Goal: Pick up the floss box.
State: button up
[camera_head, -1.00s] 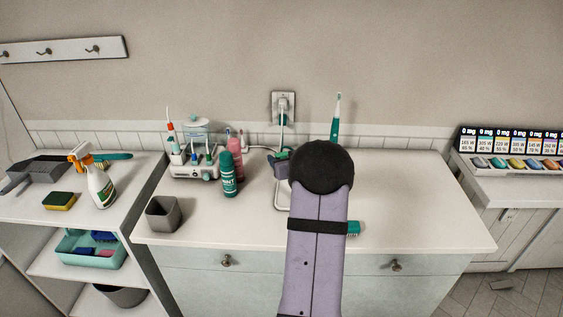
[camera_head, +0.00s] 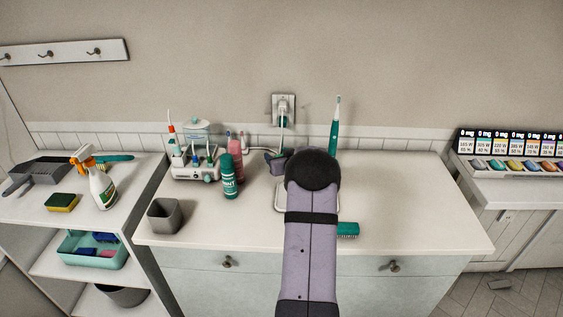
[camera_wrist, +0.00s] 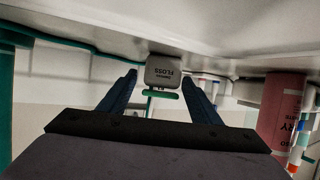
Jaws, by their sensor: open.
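My gripper (camera_wrist: 160,78) is open. Its two dark blue fingers point toward the box, one on each side of it in the picture, with nothing held. I cannot tell whether the box is between the fingertips or just beyond them. In the head view the box is not visible, and my arm covers the middle of the counter.
A grey cup (camera_head: 164,216), a green brush (camera_head: 347,230) and an upright toothbrush (camera_head: 335,125) are also there. The counter's right side is clear.

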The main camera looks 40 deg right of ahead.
jog(key=shift+x, duration=0.8)
jog(key=shift+c, duration=0.4)
jog(key=c, duration=1)
jog(key=shift+c, duration=0.2)
jog(key=shift+r, duration=0.15)
